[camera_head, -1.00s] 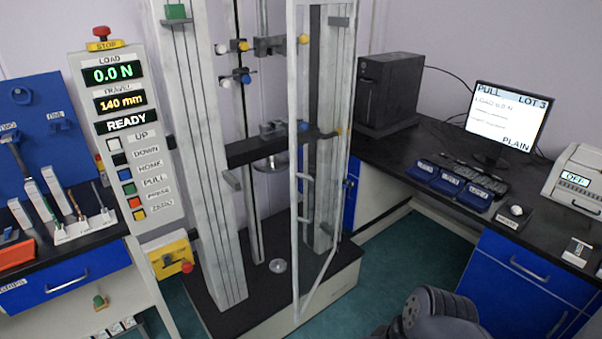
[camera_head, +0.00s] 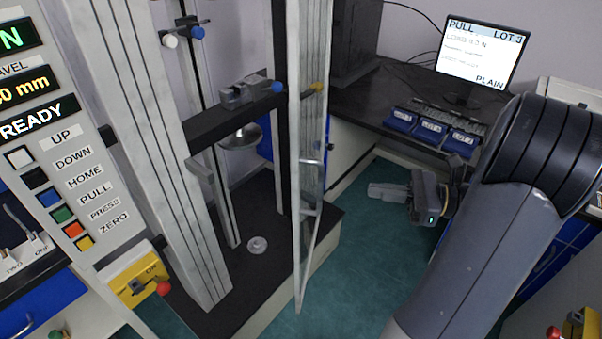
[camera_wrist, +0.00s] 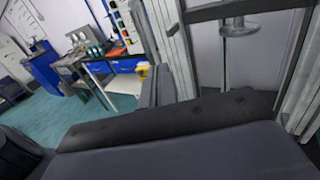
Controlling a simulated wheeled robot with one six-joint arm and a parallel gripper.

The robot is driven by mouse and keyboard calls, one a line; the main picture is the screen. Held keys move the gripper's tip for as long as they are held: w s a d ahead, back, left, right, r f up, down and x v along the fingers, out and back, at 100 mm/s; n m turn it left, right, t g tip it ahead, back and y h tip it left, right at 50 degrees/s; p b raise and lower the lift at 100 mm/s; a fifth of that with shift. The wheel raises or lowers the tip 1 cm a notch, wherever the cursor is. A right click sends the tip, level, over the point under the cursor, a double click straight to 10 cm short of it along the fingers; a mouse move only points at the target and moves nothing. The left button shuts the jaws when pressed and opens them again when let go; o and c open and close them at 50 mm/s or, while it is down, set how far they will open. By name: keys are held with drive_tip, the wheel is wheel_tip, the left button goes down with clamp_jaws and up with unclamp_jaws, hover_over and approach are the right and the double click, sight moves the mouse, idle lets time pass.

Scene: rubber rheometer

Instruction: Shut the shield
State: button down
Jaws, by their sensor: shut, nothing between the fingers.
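The shield (camera_head: 301,240) is a tall clear panel in a pale frame, on the right side of the test machine (camera_head: 262,225). It stands open, swung out toward the camera and seen nearly edge-on, and its lower near corner juts past the machine's base. A pale bar handle (camera_head: 310,162) shows on it. My gripper (camera_head: 372,191) is shut and empty, to the right of the shield with a gap between them, its fingers pointing left toward it. In the wrist view, dark parts of my gripper fill the bottom; I cannot clearly make out the shield there.
The control panel (camera_head: 65,150) and a yellow box with a red knob (camera_head: 138,285) stand left of the machine. A black bench (camera_head: 365,115) with blue bins (camera_head: 432,132) and a monitor (camera_head: 482,55) runs behind my gripper. Green floor between shield and gripper is clear.

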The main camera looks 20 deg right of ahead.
sight(322, 183)
drive_tip(key=p+x, duration=0.2)
drive_tip(key=x, duration=1)
drive_tip(key=shift+a+r, duration=0.1)
drive_tip(key=shift+a, duration=0.1)
drive_tip(key=shift+w+a+p, duration=0.3)
drive_tip(key=shift+a, duration=0.35)
drive_tip(key=w+a+m+t+h+b, duration=0.1)
drive_tip(key=w+a+t+b, duration=0.1)
drive_tip(key=w+a, duration=0.9)
drive_tip(key=a, duration=0.4)
drive_tip(key=shift+w+a+r, duration=0.15)
drive_tip(key=shift+w+r, duration=0.05)
drive_tip(key=shift+w, duration=0.15)
